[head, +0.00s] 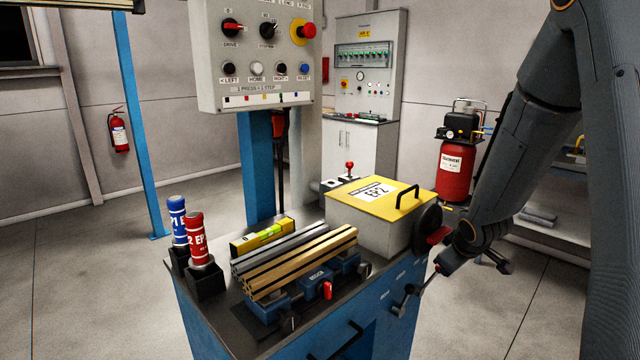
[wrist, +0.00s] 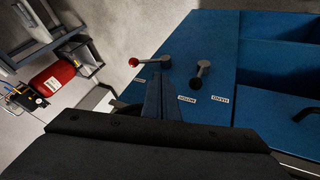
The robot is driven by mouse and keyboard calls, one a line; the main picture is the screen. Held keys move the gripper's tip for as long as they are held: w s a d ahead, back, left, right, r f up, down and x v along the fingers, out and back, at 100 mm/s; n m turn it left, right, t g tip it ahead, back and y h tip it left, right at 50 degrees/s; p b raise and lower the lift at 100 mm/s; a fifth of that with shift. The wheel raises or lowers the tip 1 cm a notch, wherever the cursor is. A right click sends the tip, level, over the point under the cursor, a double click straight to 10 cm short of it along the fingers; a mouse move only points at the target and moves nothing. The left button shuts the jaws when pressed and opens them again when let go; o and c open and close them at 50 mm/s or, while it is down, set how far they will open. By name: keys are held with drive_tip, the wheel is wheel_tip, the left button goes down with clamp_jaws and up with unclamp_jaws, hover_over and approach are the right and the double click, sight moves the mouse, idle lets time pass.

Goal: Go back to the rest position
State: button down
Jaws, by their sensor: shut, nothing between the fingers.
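My gripper (head: 445,265) hangs at the right side of the blue cabinet (head: 385,320), at the end of my dark arm coming down from the upper right. Its fingers are together and hold nothing; they also show in the wrist view (wrist: 162,95). Beyond the fingers, a lever with a red knob (wrist: 134,62) and a lever with a black knob (wrist: 196,82) stand on the cabinet's blue face. The gripper appears apart from both levers, though the gap is hard to judge. No rest position is marked in view.
On the cabinet stand a yellow-lidded box (head: 345,218), brass bars (head: 300,265), a spirit level (head: 262,238) and blue and red cylinders (head: 195,238). A control panel (head: 255,75) hangs behind. A red tank (head: 456,170) stands behind my arm. The floor at left is clear.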

drive_tip(key=s+a+r+m+g, duration=0.1)
drive_tip(key=s+a+m+g, duration=0.1)
drive_tip(key=s+a, duration=0.3)
drive_tip(key=s+a+m+g, duration=0.2)
drive_tip(key=s+a, duration=0.2)
drive_tip(key=s, duration=0.8)
drive_tip(key=s+a+r+m+g+y, duration=0.1)
drive_tip(key=s+a+m+g, duration=0.1)
drive_tip(key=s+a, duration=0.3)
drive_tip(key=s, duration=0.4)
drive_tip(key=shift+a+r, duration=0.3)
